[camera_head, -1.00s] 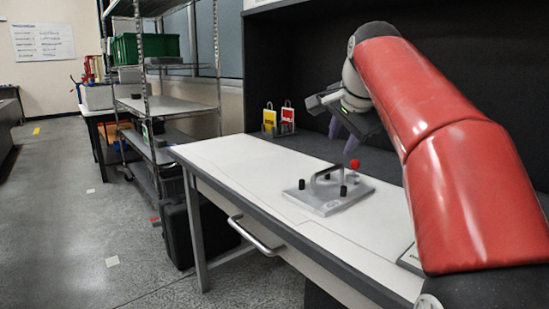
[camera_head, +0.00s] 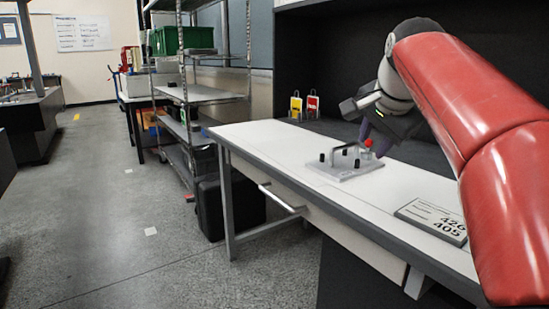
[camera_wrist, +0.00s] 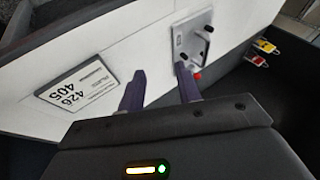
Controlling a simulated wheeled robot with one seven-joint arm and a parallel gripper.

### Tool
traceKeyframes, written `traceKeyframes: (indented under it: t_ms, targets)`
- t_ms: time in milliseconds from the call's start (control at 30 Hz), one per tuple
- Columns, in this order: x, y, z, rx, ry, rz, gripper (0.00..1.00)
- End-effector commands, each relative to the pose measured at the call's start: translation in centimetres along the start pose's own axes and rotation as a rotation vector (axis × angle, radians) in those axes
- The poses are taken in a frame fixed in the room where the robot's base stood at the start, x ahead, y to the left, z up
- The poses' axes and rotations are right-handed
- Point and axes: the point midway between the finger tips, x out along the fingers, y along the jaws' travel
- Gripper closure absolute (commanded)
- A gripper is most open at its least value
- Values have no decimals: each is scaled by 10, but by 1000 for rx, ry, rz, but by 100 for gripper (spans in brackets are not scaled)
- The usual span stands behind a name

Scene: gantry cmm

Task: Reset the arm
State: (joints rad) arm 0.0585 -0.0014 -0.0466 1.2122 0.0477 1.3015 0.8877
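My red arm (camera_head: 470,100) reaches over the white table (camera_head: 270,140) from the right in the head view. My gripper (camera_head: 368,130) is above the table's back part, near the grey fixture plate, and its fingers are partly hard to make out there. In the wrist view my gripper (camera_wrist: 160,82) shows two purple-grey fingers spread apart with nothing between them. The grey plate (camera_head: 345,172) with a handle, black knobs and a red ball (camera_head: 368,143) lies on the table; the plate also shows beyond the fingers in the wrist view (camera_wrist: 190,40).
A label plate reading 426 405 (camera_head: 435,221) lies on the table's right part. Yellow and red tags (camera_head: 304,106) stand at the back edge. A metal shelf with a green crate (camera_head: 182,40) stands behind left. The floor (camera_head: 100,210) at left is open.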

Motion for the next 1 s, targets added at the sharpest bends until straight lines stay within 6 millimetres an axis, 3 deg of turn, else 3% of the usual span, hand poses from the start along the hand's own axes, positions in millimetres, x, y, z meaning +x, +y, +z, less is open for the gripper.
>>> traceKeyframes:
  t_ms: [367, 467, 800, 1000]
  targets:
    - [-3, 52, 50, -233, -31, 19, 66]
    - [-2, 78, 74, -340, -45, 27, 66]
    - [30, 214, 186, -814, -107, 47, 66]
    - [48, 260, 221, -963, -130, 52, 66]
